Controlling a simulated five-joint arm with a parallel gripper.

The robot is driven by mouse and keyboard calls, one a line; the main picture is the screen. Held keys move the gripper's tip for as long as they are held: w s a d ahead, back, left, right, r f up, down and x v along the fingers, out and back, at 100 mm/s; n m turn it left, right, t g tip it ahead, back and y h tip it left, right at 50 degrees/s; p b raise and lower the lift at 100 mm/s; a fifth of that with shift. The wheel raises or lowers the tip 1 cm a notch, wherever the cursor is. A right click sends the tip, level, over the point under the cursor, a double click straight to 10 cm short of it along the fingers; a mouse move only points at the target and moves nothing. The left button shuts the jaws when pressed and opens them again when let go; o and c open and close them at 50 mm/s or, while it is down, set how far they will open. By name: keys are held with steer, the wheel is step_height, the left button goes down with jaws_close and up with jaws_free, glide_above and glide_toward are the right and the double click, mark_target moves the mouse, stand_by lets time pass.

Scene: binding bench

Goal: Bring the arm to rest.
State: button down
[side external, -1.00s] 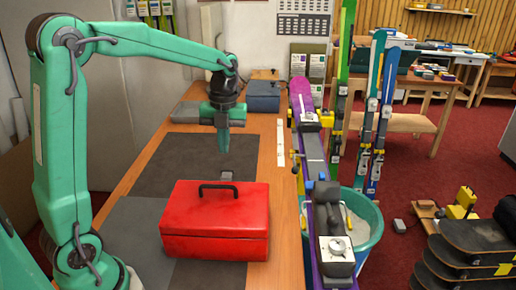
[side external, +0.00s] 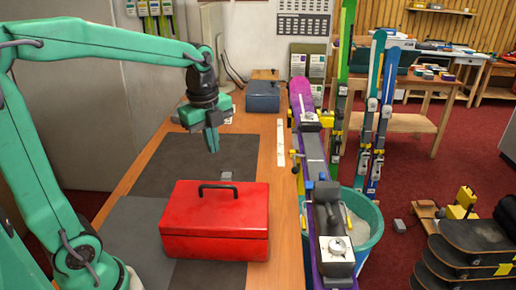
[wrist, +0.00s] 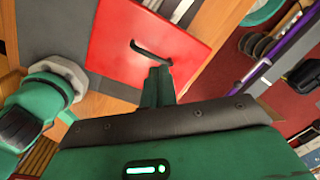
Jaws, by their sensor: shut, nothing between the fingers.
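My gripper (side external: 212,140) is shut and empty. In the side external view it hangs in the air above the dark mat (side external: 185,165), behind the red box (side external: 215,232) and a little above its handle height. In the wrist view my gripper's fingers (wrist: 158,85) point toward the red box (wrist: 120,40) and its black handle. A small grey piece (side external: 226,175) lies on the mat just behind the red box, below and to the right of the fingertips.
A purple ski (side external: 302,92) is clamped along the bench's right side, with a teal bucket (side external: 372,240) beside it. A blue-grey box (side external: 262,97) stands at the bench's back. Stacked skateboards (side external: 470,255) are at the lower right. The mat left of the red box is clear.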

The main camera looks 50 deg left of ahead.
steer(key=s+d+n+t, duration=0.4)
steer(key=s+n, duration=0.8)
steer(key=n, duration=0.6)
steer(key=shift+d+r+n, duration=0.15)
steer(key=shift+d+n, duration=0.05)
steer(key=shift+n, duration=0.1)
